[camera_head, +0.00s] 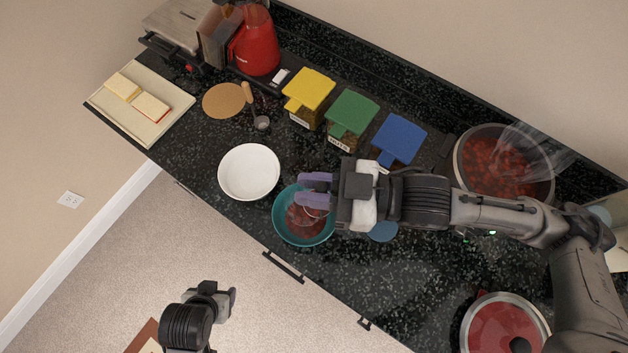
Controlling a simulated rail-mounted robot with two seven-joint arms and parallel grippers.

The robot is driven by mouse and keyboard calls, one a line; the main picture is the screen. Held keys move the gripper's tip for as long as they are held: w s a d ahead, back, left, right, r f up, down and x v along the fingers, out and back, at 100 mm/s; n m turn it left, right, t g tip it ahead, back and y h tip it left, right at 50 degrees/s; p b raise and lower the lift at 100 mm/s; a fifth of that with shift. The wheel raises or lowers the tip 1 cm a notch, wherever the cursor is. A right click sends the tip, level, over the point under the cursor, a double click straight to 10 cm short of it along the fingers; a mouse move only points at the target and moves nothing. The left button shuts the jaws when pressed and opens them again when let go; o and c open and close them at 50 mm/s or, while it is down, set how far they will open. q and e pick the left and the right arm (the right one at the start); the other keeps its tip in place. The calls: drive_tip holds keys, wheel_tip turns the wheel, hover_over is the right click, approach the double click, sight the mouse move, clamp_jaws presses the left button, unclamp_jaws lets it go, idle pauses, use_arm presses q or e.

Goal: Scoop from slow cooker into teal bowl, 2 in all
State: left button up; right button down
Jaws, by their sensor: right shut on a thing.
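The teal bowl (278,224) stands on the dark counter with reddish food in it. My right gripper (316,190), with purple fingers, is over the bowl's upper right rim. It is shut on what looks like a ladle (312,212), whose curved edge shows faintly inside the bowl; its handle is mostly hidden by the fingers. A round pot with chunky red food (500,165), apparently the slow cooker, stands at the right back with pale wisps above it. My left gripper (228,299) hangs at the lower left over the floor; its jaws are unclear.
A white bowl (249,171) stands just left of the teal bowl. Yellow (309,88), green (352,113) and blue (399,138) lidded containers line the back. Another pot with red liquid (505,328) is at the lower right. A board (165,120) and red kettle (256,45) are at the left.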

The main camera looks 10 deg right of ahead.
drive_tip(key=shift+a+f+n+h+p, duration=1.1)
drive_tip(key=shift+a+f+h+p, duration=1.1)
drive_tip(key=shift+a+h+p, duration=3.3)
use_arm(q)
wheel_tip(320, 180, up, 15)
drive_tip(key=p, duration=0.3)
use_arm(e)
drive_tip(key=a+f+h, duration=0.2)
drive_tip(key=f+h, duration=0.1)
drive_tip(key=f, duration=0.3)
drive_tip(key=s+a+f+n+h, duration=0.1)
drive_tip(key=a+f+h, duration=0.2)
drive_tip(key=f, duration=0.4)
drive_tip(key=shift+s+a+n+h, duration=0.2)
drive_tip(key=shift+n+h, duration=0.1)
drive_tip(key=shift+h, duration=0.4)
drive_tip(key=shift+f, duration=0.15)
